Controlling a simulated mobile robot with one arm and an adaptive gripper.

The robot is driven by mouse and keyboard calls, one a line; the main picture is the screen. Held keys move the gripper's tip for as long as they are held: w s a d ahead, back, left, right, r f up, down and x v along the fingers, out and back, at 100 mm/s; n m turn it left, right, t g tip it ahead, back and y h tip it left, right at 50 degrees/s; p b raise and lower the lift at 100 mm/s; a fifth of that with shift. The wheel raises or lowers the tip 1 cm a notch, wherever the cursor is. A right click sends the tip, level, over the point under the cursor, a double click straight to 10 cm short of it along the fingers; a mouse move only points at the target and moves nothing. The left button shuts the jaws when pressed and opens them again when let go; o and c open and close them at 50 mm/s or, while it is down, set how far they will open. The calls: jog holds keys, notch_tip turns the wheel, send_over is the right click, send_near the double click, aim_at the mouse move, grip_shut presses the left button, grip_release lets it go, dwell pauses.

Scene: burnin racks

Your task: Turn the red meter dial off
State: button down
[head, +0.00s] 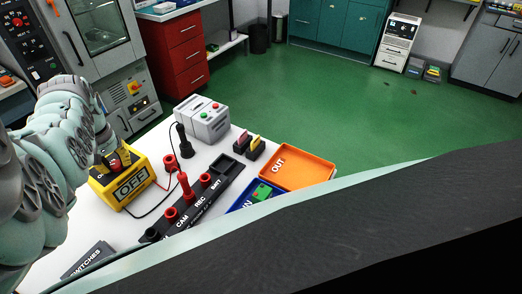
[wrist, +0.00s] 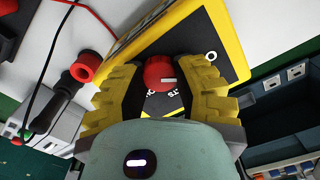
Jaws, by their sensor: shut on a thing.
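The yellow multimeter (head: 104,193) sits on the white bench, with "OFF" showing on its front panel. In the wrist view its black face (wrist: 222,50) fills the upper middle. The red dial (wrist: 158,72) lies between the yellow fingers of my gripper (wrist: 157,82), which is shut on it. A white mark on the dial lies toward the right of the wrist picture. Some lettering around the dial is partly hidden by the fingers. In the head view my gripper (head: 113,158) is over the top of the multimeter.
Red and black leads run from the multimeter to a black labelled rack (head: 208,200). A grey box with buttons (head: 203,125), an orange OUT tray (head: 325,172) and a blue tray (head: 238,207) with a green item stand to the right. Green floor lies beyond.

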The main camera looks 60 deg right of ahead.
aim_at(115, 164)
jog(key=shift+f+n, duration=0.1)
jog(key=shift+n, duration=0.5)
jog(key=shift+b, duration=0.3)
jog(key=c, duration=0.6)
grip_release()
jog(key=shift+r, duration=0.2)
notch_tip(115, 164, up, 12)
jog(key=shift+f, duration=0.15)
dwell(0.6)
